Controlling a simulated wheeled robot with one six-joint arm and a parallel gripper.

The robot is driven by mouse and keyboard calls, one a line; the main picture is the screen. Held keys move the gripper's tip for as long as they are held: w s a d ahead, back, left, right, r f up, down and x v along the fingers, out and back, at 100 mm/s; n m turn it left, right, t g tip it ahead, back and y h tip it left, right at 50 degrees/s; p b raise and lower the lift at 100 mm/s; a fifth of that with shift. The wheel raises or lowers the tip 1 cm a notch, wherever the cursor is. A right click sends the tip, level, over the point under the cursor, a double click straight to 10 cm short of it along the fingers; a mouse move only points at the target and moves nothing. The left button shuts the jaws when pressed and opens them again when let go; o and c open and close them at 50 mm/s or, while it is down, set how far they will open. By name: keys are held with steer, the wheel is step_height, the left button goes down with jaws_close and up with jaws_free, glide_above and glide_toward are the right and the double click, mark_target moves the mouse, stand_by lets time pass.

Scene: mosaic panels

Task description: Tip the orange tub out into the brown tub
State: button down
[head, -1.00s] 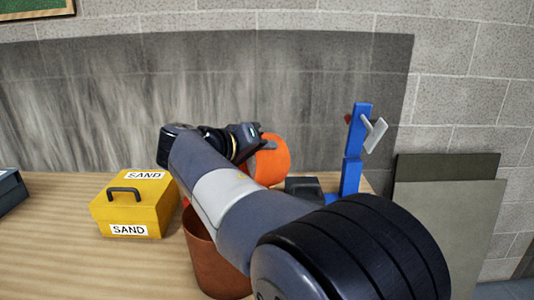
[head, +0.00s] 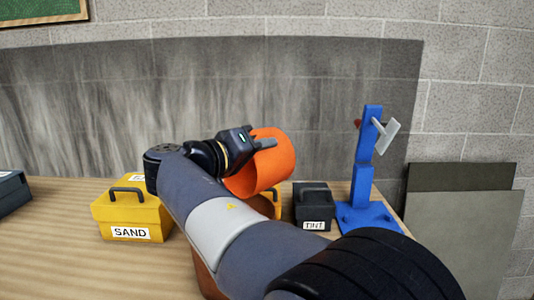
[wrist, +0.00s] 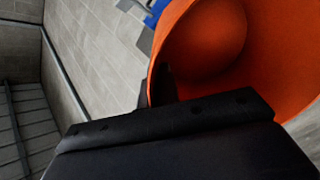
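The orange tub (head: 268,163) is held up in my gripper (head: 262,143), tilted, above the table. In the wrist view the orange tub (wrist: 215,45) fills the upper right, and a dark finger of my gripper (wrist: 160,88) lies at its wall.
A yellow SAND box (head: 130,215) stands at left, and a dark TINT box (head: 313,207) at right. A blue stand (head: 363,185) with a grey paddle is near the table's right end. Another yellow thing (head: 268,203) shows partly behind my arm. The table's left front is clear.

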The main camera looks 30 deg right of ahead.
steer(key=shift+s+a+f+h+b, duration=0.15)
steer(key=shift+a+h+b, duration=0.4)
steer(key=shift+b, duration=0.55)
steer(key=shift+s+a+f+h+b, duration=0.15)
steer(key=shift+a+h+b, duration=0.4)
steer(key=shift+b, duration=0.5)
steer(key=a+t+h+b, duration=0.1)
steer(key=b, duration=0.1)
steer(key=shift+a+h+b, duration=0.3)
steer(key=shift+b, duration=0.05)
steer(key=shift+s+a+r+h+b, duration=0.1)
steer(key=shift+a+r+h+b, duration=0.15)
steer(key=shift+a+b, duration=0.2)
